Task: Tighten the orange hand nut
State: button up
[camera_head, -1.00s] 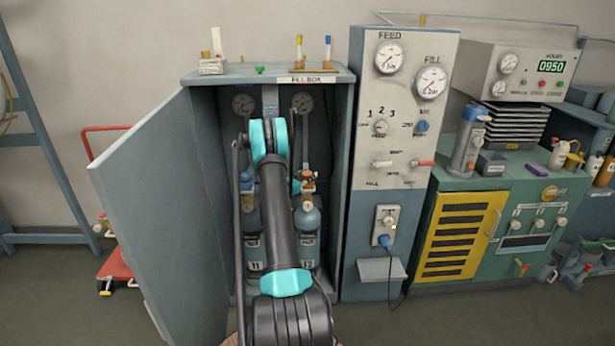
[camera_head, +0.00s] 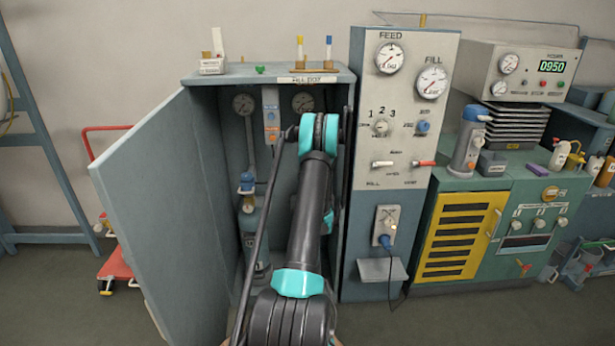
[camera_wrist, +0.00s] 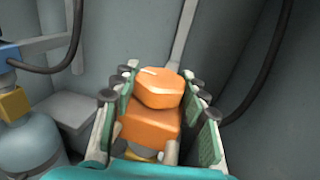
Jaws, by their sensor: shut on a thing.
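The orange hand nut (camera_wrist: 160,88) sits between the two fingers of my gripper (camera_wrist: 158,110) in the wrist view. It has a faceted knob in front of a square orange block, with a bit of brass (camera_wrist: 140,154) below. My gripper is shut on it, with a green-padded finger on each side. In the head view my arm hides the nut and my gripper inside the open fill box (camera_head: 320,78).
A grey bottle with a blue fitting (camera_wrist: 30,145) stands to the left in the wrist view. A black hose (camera_wrist: 270,70) curves down on the right. The cabinet door (camera_head: 160,210) stands open on the left. The gauge panel (camera_head: 405,150) adjoins the cabinet's right side.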

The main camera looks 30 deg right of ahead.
jog(key=shift+n+t+y, duration=0.4)
jog(key=shift+n+y, duration=0.8)
jog(key=shift+y, duration=1)
jog(key=o, duration=1.2)
jog(key=s, duration=0.7)
jog(key=shift+s+a, duration=0.2)
jog(key=shift+a, duration=0.05)
